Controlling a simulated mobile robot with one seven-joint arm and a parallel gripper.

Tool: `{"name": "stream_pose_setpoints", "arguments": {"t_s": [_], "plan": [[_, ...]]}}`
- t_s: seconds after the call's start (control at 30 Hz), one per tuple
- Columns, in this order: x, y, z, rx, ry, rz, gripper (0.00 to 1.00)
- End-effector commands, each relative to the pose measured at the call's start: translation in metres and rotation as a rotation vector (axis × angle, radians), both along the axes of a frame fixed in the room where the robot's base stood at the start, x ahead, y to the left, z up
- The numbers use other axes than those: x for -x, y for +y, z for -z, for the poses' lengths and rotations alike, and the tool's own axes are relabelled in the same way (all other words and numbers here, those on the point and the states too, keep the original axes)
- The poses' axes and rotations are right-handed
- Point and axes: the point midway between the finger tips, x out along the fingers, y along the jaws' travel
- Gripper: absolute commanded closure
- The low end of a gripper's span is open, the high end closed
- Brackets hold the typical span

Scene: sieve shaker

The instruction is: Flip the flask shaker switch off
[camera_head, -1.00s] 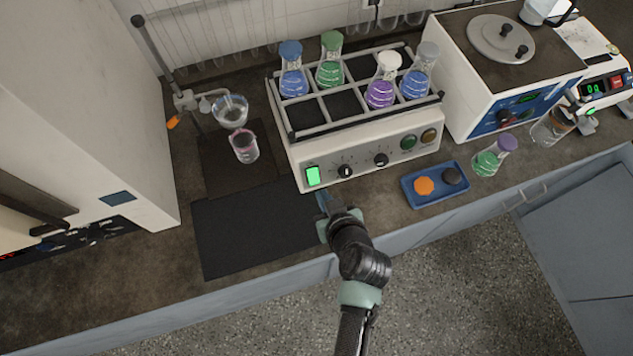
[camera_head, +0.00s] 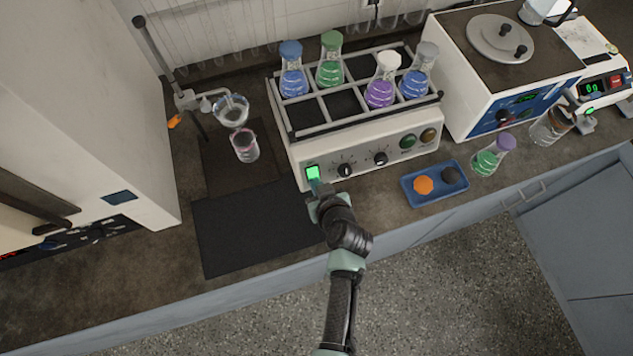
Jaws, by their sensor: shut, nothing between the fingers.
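The flask shaker (camera_head: 372,151) stands on the bench with several stoppered flasks in its rack. Its switch (camera_head: 312,172) is at the left end of the front panel and glows green. My gripper (camera_head: 316,186) is shut and empty, with its tips at the lower edge of the switch. They partly cover the switch's lower part. I cannot tell whether the tips touch it.
Two dark knobs (camera_head: 345,170) and round buttons (camera_head: 407,141) sit right of the switch. A black mat (camera_head: 250,228) lies left of my gripper. A blue tray (camera_head: 436,195) and a purple-stoppered flask (camera_head: 492,156) stand right. A beaker (camera_head: 244,147) stands left.

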Motion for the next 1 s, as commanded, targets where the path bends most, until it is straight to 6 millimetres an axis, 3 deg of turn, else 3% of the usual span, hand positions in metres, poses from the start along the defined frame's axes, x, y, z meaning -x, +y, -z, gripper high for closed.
{"name": "stream_pose_setpoints", "arguments": {"t_s": [0.2,1.0], "plan": [[-0.001,0.001,0.011,-0.013,-0.038,0.001,1.0],[-0.002,0.001,-0.013,-0.012,-0.036,0.001,1.0]]}}
